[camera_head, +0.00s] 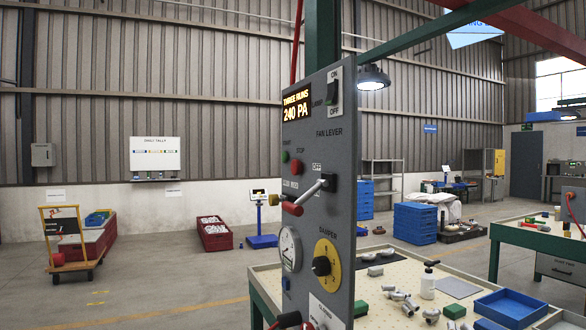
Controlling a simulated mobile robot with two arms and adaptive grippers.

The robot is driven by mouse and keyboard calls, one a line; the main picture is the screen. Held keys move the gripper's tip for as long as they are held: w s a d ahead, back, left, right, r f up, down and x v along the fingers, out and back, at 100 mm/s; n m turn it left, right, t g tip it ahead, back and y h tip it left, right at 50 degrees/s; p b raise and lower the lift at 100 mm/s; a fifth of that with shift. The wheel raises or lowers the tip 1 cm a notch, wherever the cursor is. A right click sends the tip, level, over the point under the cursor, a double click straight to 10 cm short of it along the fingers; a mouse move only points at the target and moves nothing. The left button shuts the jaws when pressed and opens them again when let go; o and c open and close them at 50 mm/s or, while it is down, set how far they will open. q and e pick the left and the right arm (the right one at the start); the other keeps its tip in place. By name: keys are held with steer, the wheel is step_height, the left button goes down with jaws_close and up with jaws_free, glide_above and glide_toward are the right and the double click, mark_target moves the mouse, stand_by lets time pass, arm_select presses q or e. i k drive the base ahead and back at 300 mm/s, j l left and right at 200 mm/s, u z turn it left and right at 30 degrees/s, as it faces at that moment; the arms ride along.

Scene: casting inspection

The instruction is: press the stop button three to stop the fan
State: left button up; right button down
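A grey control panel (315,140) stands upright close in front of me, seen at an angle. A red button (296,167) under a STOP label is on its face. A green button (285,156) sits just up and left of it, under a partly legible label. Nothing touches either button; I cannot tell whether they are pressed. A lit display (296,105) above reads "240 PA" on its lower line. The fan lever (308,195) slants down and left from its dark pivot to a red grip. No fan is clearly visible. Neither gripper is in view.
Below the lever are a gauge (290,248) and a yellow damper dial (326,265). A lamp switch (333,92) is at the top. Behind stands a bench (400,257) with castings, a bottle (428,283) and a blue tray (510,308). Open floor lies left of the panel.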

mark_target(297, 167)
steer(key=i+j, duration=0.1)
steer(key=j, duration=0.35)
steer(key=i+j, duration=0.15)
steer(key=j, duration=0.35)
steer(key=i+j, duration=0.1)
steer(key=j, duration=0.35)
steer(key=i+j+z, duration=0.1)
steer(key=j, duration=0.4)
steer(key=i+j, duration=0.1)
steer(key=j, duration=0.4)
